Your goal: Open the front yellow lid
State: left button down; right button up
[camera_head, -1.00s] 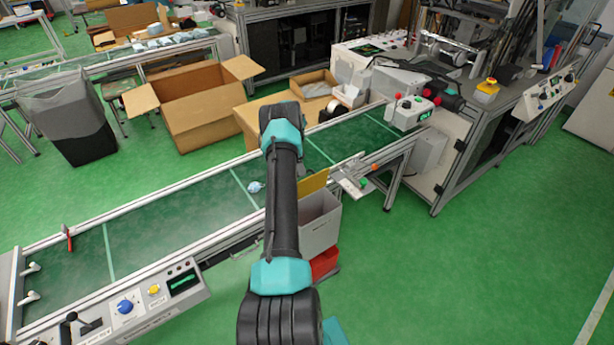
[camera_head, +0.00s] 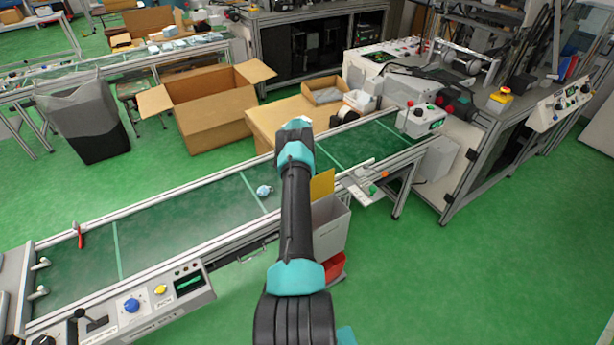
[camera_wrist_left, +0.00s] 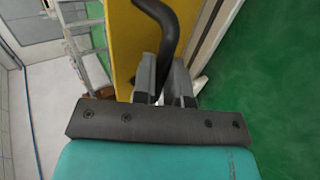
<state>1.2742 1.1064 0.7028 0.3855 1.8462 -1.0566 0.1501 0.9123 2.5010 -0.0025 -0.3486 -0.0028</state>
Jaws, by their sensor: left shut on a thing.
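The yellow lid (camera_head: 322,186) stands raised above the light grey bin (camera_head: 331,225), just right of my left arm in the head view. In the left wrist view the yellow lid (camera_wrist_left: 124,45) is a large flat panel with a curved black handle (camera_wrist_left: 168,22). My left gripper (camera_wrist_left: 166,72) is shut on that handle close to the panel. In the head view my own arm hides the left gripper and part of the lid. My right gripper is in neither view.
A conveyor (camera_head: 190,225) runs behind the bin, with a blue-white mask (camera_head: 264,190) on it. A red bin (camera_head: 333,266) sits below. A control panel (camera_head: 150,300) is at front left. Green floor (camera_head: 480,275) is clear to the right.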

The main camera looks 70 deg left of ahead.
pick_arm(q)
jog(key=shift+d+f, duration=0.2)
jog(key=shift+f, duration=0.2)
jog(key=c, duration=1.1)
grip_release()
jog(key=shift+a+r, duration=0.1)
jog(key=shift+r, duration=0.05)
jog(key=shift+c, duration=0.2)
jog(key=shift+r, duration=0.15)
jog(key=s+d+r, duration=0.2)
jog(key=d, duration=0.5)
jog(key=s+d+r, duration=0.2)
jog(key=d, duration=0.6)
jog(key=shift+s+d+r, duration=0.15)
jog(key=shift+d+r, duration=0.1)
jog(key=shift+r, duration=0.15)
